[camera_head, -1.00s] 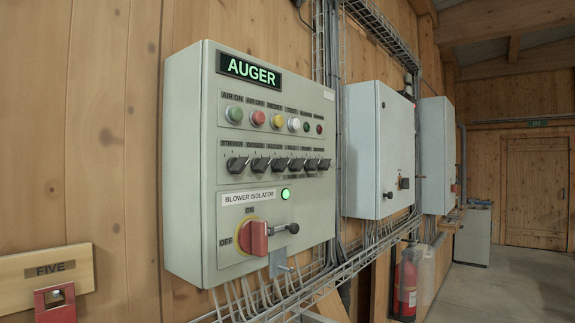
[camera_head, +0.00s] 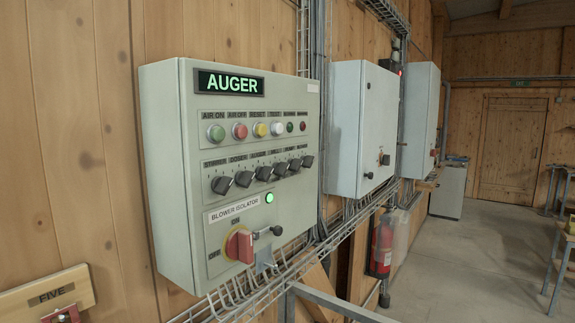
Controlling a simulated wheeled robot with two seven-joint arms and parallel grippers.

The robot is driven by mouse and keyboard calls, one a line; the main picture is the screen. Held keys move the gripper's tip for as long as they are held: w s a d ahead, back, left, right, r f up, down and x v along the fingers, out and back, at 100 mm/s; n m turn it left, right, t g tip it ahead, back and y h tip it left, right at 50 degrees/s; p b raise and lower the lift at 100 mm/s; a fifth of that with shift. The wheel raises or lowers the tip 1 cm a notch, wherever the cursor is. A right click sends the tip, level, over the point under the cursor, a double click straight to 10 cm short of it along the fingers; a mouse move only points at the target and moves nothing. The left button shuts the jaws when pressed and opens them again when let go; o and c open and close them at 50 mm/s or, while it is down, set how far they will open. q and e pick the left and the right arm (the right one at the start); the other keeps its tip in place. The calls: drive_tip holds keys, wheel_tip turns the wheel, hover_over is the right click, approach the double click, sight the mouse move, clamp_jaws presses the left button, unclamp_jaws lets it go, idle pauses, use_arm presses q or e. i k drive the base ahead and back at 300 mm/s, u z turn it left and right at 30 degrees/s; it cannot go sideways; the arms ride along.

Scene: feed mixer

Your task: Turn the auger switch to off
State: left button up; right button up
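The third from the left, under the label that reads AUGER, is the auger switch (camera_head: 264,173). Its knob looks tilted, much like its neighbours, but its exact setting is too small to read. Neither of my grippers is in view.
Coloured push buttons (camera_head: 240,131) sit above the switches. Below them are a lit green lamp (camera_head: 269,198) and a red blower isolator handle (camera_head: 240,246). A cable tray (camera_head: 290,258) and metal rail (camera_head: 340,303) run below the cabinet. A fire extinguisher (camera_head: 381,246) stands farther back.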

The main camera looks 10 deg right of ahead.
sight(264, 174)
drive_tip(key=z, duration=1.35)
drive_tip(key=i, duration=0.75)
drive_tip(key=u, duration=1.75)
